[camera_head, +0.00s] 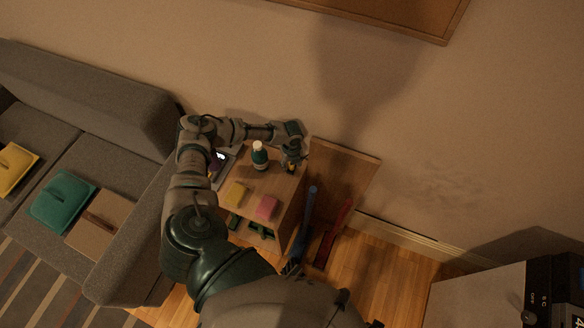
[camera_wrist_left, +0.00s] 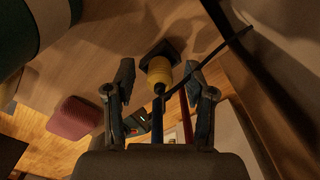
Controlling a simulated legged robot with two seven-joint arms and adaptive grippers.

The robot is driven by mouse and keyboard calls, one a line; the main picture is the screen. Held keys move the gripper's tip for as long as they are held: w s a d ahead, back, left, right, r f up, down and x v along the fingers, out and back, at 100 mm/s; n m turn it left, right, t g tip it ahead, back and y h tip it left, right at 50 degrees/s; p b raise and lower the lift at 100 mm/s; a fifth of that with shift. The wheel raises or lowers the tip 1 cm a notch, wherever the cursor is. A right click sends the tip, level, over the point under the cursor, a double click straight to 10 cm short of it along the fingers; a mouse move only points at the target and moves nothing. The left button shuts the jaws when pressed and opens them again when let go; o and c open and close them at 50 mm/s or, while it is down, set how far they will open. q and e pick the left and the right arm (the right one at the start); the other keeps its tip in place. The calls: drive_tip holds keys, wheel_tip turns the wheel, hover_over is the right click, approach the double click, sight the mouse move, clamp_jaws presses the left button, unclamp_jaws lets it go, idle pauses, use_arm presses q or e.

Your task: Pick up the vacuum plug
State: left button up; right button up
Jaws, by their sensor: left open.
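The vacuum plug (camera_wrist_left: 160,72) shows in the left wrist view as a yellow ribbed body with a dark block at its far end, above the wooden tabletop. A dark cord runs from it toward the camera. My left gripper (camera_wrist_left: 159,80) is open, with one finger on each side of the plug and a visible gap to each. In the head view my left gripper (camera_head: 291,162) points down at the right side of the small wooden table (camera_head: 285,188) and mostly hides the plug. My right gripper is not in view.
A green bottle with a white cap (camera_head: 260,156) stands just left of the gripper. A yellow block (camera_head: 235,194) and a pink block (camera_head: 266,207) lie nearer. Blue (camera_head: 308,215) and red (camera_head: 333,232) poles stand right of the table. A grey sofa (camera_head: 110,105) is left.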

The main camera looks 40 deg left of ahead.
use_arm(q)
clamp_jaws()
idle(0.3)
drive_tip(key=shift+r, duration=0.25)
drive_tip(key=r, duration=0.3)
drive_tip(key=r+p, duration=0.1)
drive_tip(key=r, duration=0.2)
drive_tip(key=r+p, duration=0.1)
drive_tip(key=r, duration=0.2)
drive_tip(key=shift+w+d+r, duration=0.1)
drive_tip(key=shift+d+r, duration=0.25)
drive_tip(key=d+r+n, duration=1.5)
drive_tip(key=d+n, duration=0.3)
drive_tip(key=n, duration=0.4)
drive_tip(key=shift+w+n, duration=0.35)
drive_tip(key=shift+n, duration=0.05)
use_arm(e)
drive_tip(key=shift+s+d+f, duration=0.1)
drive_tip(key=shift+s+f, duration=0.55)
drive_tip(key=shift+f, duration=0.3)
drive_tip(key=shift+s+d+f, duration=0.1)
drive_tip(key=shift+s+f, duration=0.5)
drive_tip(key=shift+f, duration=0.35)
use_arm(q)
drive_tip(key=shift+d+r+n, duration=0.15)
drive_tip(key=shift+r+n, duration=0.05)
drive_tip(key=shift+n, duration=0.1)
